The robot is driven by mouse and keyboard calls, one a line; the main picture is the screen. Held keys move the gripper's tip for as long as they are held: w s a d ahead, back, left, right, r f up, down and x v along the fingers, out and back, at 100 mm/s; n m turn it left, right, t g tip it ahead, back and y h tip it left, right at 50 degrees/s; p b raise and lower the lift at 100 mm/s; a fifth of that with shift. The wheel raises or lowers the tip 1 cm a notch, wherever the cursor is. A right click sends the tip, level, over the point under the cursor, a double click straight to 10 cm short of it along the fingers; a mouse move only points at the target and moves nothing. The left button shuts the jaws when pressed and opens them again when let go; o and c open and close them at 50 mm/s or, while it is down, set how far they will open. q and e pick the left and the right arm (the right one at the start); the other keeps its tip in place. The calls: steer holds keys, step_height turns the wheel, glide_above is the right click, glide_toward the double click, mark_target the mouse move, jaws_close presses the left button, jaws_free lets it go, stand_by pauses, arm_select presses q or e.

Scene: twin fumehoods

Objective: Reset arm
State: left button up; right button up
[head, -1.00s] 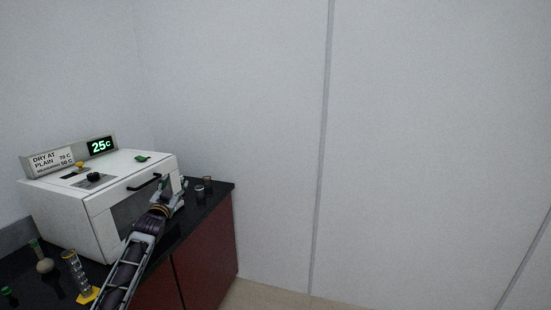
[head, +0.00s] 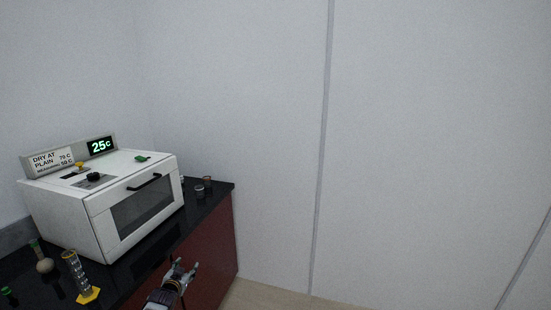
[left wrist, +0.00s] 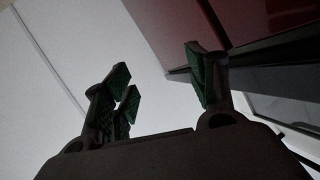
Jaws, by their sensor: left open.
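My left gripper (head: 186,271) is open and empty, low in front of the red cabinet at the counter's front side. In the left wrist view its green-padded fingers (left wrist: 160,95) are apart with nothing between them. The part of the arm behind the gripper runs out of the bottom of the head view. My right gripper is not in view.
A white drying oven (head: 100,205) with a shut door and a 25 C display (head: 101,146) stands on the black counter (head: 207,208). A cylinder on a yellow base (head: 76,272) and a round flask (head: 44,266) are at left. Small cups (head: 207,183) stand behind. The right side is free.

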arm_select(q)
steer(key=s+d+f+g, duration=0.2)
steer(key=s+f+g, duration=0.1)
steer(key=s+f, duration=1.3)
steer(key=s+d+f+g, duration=0.3)
steer(key=s+f+g, duration=0.1)
steer(key=s+f, duration=1.1)
steer(key=s+d+f+g, duration=0.2)
steer(key=s+f, duration=0.3)
steer(key=s, duration=0.7)
steer(key=s+d+f+g, duration=0.1)
steer(key=s+f, duration=0.5)
steer(key=s, duration=0.7)
steer(key=s+d+f+g+h, duration=0.1)
steer(key=s+f, duration=0.4)
steer(key=s, duration=0.8)
steer(key=shift+s+d+f+g, duration=0.15)
steer(key=shift+d+g, duration=0.7)
steer(key=shift+g, duration=0.05)
steer(key=shift+s, duration=0.1)
